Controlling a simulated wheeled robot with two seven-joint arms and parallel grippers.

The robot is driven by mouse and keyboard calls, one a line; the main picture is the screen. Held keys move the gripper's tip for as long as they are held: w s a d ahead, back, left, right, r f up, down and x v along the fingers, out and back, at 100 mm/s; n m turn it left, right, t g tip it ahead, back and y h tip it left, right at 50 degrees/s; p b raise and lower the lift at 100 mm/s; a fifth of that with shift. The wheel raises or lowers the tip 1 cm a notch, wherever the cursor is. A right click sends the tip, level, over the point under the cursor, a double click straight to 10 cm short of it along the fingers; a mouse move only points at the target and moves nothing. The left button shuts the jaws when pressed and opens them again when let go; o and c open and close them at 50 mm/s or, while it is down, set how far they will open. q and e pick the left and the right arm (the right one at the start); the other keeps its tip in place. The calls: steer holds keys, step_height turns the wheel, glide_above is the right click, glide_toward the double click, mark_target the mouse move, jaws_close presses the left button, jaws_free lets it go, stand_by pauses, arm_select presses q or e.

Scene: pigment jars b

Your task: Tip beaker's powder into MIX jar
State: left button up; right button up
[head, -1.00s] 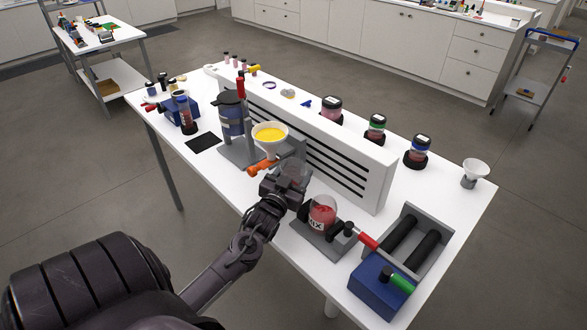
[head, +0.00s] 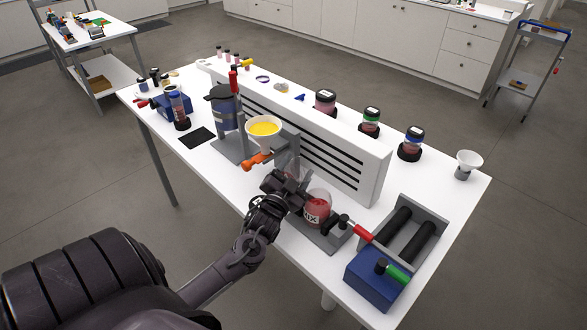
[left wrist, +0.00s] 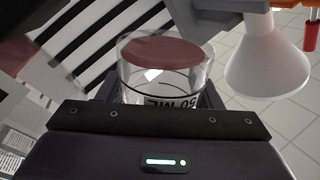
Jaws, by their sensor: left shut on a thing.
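My left gripper (head: 290,187) is shut on a clear beaker, which is mostly hidden behind the gripper in the head view. The left wrist view shows the beaker (left wrist: 168,80) between the fingers, with a "50 ML" mark and a reddish-brown powder surface (left wrist: 162,50) inside. The MIX jar (head: 317,208), clear with red powder in it, stands on a grey base just right of the gripper, partly covered by it. How far the beaker is tilted I cannot tell. My right gripper is not in view.
A white funnel with yellow powder (head: 264,130) stands behind the gripper; a funnel also shows in the left wrist view (left wrist: 266,65). A white slotted panel (head: 335,160) runs behind. A grey roller stand (head: 412,238) and blue box (head: 374,279) are to the right.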

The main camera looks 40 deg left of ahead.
mark_target(305, 176)
arm_select(q)
step_height(305, 176, up, 3)
steer(key=m+t+h+p, duration=0.1)
steer(key=m+p, duration=0.1)
steer(key=m, duration=0.3)
steer(key=shift+d+f+m, duration=0.1)
steer(key=shift+d+m, duration=0.05)
steer(key=shift+m, duration=0.15)
steer(key=m, duration=0.2)
steer(key=r+m+h+p, duration=0.1)
steer(key=d+r+m+p, duration=0.1)
steer(key=m, duration=0.1)
steer(key=shift+w+r+m+h, duration=0.1)
steer(key=shift+m+h, duration=0.2)
steer(key=shift+d+r+m+t+h+p, duration=0.2)
steer(key=shift+d+m+t+h+p, duration=0.15)
steer(key=shift+m+p, duration=0.5)
steer(key=shift+d+r+m, duration=0.1)
steer(key=shift+r+m, duration=0.05)
steer(key=shift+m, duration=0.3)
steer(key=shift+d+r+m, duration=0.15)
steer(key=shift+m, duration=0.25)
steer(key=shift+d+m, duration=0.15)
steer(key=shift+m, duration=0.25)
